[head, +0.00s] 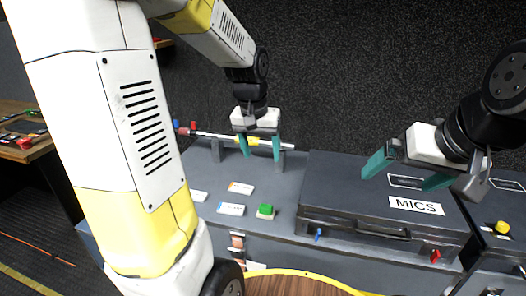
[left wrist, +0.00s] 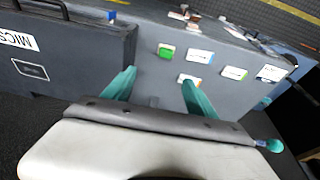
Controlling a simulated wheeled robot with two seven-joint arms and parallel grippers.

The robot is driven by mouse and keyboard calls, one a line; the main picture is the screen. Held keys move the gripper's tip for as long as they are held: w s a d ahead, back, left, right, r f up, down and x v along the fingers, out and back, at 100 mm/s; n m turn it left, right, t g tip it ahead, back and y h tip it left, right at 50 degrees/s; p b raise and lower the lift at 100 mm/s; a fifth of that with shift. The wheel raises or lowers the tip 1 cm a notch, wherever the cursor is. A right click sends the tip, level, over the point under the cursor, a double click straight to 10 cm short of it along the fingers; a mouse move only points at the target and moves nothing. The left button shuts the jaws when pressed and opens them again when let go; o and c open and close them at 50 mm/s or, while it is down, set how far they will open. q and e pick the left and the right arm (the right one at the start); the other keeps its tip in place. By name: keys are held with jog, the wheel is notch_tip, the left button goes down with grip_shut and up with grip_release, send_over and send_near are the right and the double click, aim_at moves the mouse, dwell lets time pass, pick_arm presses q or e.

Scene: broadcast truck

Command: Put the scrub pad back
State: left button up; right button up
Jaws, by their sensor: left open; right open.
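A small green block with a pale underside, which looks like the scrub pad (head: 265,211), lies on the grey counter (head: 285,222) left of the black MICS case. It also shows in the left wrist view (left wrist: 167,50), beyond my fingers. My left gripper (head: 261,148) is open and empty, above the back of the counter and behind the pad. Its teal fingers (left wrist: 159,78) point toward the counter in the left wrist view. My right gripper (head: 406,173) is open and empty above the MICS case. No holder for the pad can be made out for certain.
Several white cards (head: 230,209) lie left of the pad. A rod with red end parts (head: 205,134) rests on supports at the counter's back, near my left gripper. The MICS case (head: 330,190) fills the counter's right. A wooden table (head: 12,152) stands at far left.

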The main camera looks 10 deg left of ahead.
pick_arm(q)
jog(key=s+d+r+t, duration=0.1)
jog(key=s+r, duration=0.3)
jog(key=s, duration=0.3)
jog(key=s+r+t+h, duration=0.1)
jog(key=s+r, duration=0.3)
jog(key=s, duration=0.4)
jog(key=shift+s+d+t, duration=0.3)
jog(key=shift+d+t, duration=0.05)
jog(key=shift+t, duration=0.35)
